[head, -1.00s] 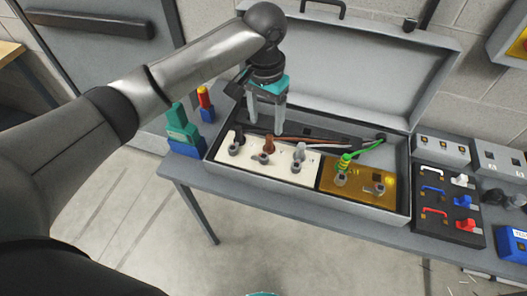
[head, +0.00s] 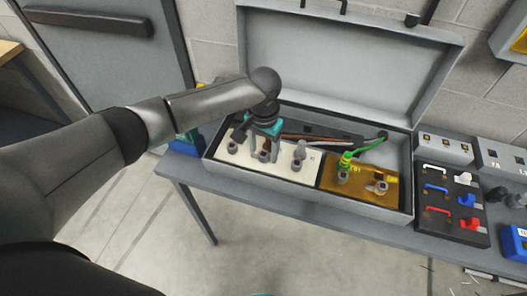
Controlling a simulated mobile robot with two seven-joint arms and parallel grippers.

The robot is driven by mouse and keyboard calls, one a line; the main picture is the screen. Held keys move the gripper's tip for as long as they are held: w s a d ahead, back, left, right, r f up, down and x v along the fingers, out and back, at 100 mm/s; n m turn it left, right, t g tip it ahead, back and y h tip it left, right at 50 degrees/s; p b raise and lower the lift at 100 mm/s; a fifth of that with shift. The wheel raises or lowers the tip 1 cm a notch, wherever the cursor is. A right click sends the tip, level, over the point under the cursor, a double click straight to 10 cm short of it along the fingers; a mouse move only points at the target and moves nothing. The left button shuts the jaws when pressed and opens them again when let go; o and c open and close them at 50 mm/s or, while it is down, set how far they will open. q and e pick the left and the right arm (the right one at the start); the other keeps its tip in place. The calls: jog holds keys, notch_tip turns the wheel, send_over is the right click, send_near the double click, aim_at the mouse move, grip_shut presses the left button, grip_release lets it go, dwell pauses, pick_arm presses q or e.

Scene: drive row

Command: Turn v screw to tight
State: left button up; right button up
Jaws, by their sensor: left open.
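A white terminal strip (head: 288,168) lies in the open grey case, with three grey screw terminals in a row. The middle terminal (head: 265,157) has a brown wire piece above it. The left terminal (head: 232,147) and the right terminal (head: 297,161), with a grey wire end, stand on either side. I cannot read the letters, so which one is v is not clear. My left gripper (head: 263,153) points down, open, with its fingers around the middle terminal. Its fingers partly hide that terminal, and I cannot tell whether they touch it. My right gripper's fingers are out of the picture.
A yellow-brown plate (head: 357,187) with a green wire end and two screws sits right of the strip. The case lid (head: 340,60) stands open behind. A black switch panel (head: 452,203) is on the grey bench to the right. Blue-based tools stand left of the case.

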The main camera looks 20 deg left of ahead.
pick_arm(q)
jog(key=shift+f, duration=0.45)
jog(key=shift+c, duration=0.2)
grip_shut()
